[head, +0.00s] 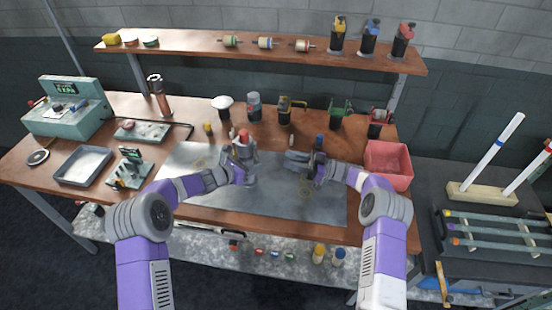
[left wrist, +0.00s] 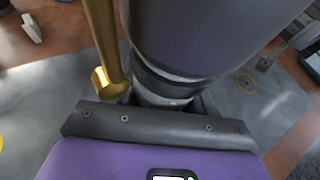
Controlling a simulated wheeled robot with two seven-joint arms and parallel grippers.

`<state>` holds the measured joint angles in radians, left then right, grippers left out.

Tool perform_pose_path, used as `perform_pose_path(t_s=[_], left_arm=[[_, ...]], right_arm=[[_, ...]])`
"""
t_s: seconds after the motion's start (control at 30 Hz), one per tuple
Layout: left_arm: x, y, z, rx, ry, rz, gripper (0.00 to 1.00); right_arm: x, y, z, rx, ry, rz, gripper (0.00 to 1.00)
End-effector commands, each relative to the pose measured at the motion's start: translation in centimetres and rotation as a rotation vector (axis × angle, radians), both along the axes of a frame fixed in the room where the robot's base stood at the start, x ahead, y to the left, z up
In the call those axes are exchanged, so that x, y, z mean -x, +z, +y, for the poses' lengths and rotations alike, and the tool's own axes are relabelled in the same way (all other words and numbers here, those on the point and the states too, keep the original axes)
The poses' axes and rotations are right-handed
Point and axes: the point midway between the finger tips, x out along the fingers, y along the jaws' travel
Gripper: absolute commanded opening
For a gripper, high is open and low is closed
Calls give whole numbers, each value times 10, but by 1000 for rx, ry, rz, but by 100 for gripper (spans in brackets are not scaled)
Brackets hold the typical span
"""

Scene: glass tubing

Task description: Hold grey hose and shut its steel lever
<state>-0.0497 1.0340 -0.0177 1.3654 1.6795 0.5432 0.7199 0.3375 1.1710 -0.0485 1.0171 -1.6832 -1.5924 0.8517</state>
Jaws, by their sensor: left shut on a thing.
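The grey hose piece (head: 246,151) stands upright on the grey mat, with a red top in the head view. My left gripper (head: 240,167) is shut on it from the left. In the left wrist view the grey cylinder (left wrist: 180,40) fills the upper middle, against the gripper's dark palm. A brass-coloured bar (left wrist: 103,35) runs beside the cylinder; I cannot tell whether it is the lever, and no steel lever is clear. My right gripper (head: 298,160) is apart from the hose, over the mat to its right; its finger opening is too small to tell.
The grey mat (head: 215,195) has free room in front. A blue-topped item (head: 319,140) is close to my right gripper. Several holders line the back, including a green one (head: 340,113). A red bin (head: 388,165) is at right, a metal tray (head: 82,167) at left.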

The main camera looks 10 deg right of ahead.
Motion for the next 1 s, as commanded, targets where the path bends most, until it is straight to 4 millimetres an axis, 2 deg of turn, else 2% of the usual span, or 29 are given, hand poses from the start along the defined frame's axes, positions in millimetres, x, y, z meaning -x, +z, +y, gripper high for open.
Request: perform_pose_path(t_s=[0.1,0.23,0.67,0.7,0.87,1.0], left_arm=[[0,1,0,1,-1,0,8],[0,1,-1,0,-1,-1,8],[0,1,0,0,-1,-1,8],[0,1,0,0,-1,-1,60],[0,0,0,0,-1,-1,83],[0,0,0,1,0,-1,83]], right_arm=[[5,0,-18,1,-1,0,40],[8,0,-28,0,1,-1,40],[9,0,-30,1,1,-1,40],[9,0,-30,0,1,-1,40],[9,0,-30,0,1,-1,40],[9,0,-30,0,1,-1,40]])
